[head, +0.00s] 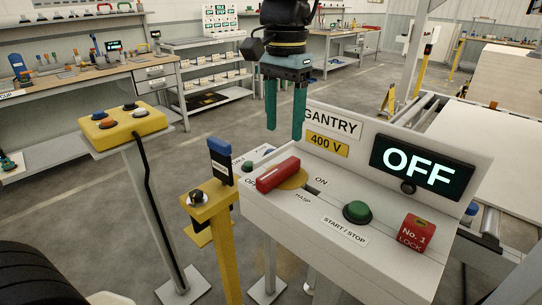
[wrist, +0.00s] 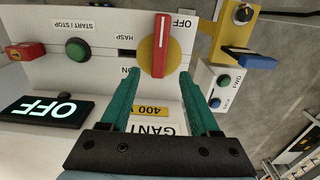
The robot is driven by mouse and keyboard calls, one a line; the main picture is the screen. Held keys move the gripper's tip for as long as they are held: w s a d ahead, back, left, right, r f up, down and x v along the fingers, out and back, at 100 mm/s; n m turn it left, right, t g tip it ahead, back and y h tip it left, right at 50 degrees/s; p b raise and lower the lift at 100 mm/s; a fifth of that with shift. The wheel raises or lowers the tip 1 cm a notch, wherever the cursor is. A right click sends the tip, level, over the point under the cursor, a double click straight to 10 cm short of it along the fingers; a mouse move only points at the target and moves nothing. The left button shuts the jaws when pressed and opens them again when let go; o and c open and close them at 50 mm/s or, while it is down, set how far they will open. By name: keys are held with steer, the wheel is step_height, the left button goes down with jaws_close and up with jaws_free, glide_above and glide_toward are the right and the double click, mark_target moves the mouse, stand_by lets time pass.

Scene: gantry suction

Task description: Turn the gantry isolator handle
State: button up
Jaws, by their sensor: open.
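The isolator handle (head: 277,175) is a red bar on a yellow disc (head: 297,179), on the sloped top of the white gantry panel (head: 375,205). Its outer end lies beside the partly hidden OFF label, away from ON. The panel's display (head: 424,167) reads OFF. In the wrist view the handle (wrist: 161,42) stands upright in the picture, just beyond the fingertips. My gripper (head: 284,134) is open and empty, its green fingers pointing down above and behind the handle, apart from it. In the wrist view my gripper (wrist: 160,72) has its fingertips either side of the handle's near end.
A green start/stop button (head: 357,211) and a red No. 1 lock (head: 416,233) sit right of the handle. A yellow post (head: 212,205) with a blue-topped part stands close left. A yellow button box (head: 122,127) stands farther left. Open floor lies behind.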

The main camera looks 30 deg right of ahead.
mark_target(283, 166)
step_height(283, 166, down, 9)
steer(key=shift+f+p, duration=0.1)
steer(key=shift+p, duration=0.7)
jaws_close()
stand_by(1.0)
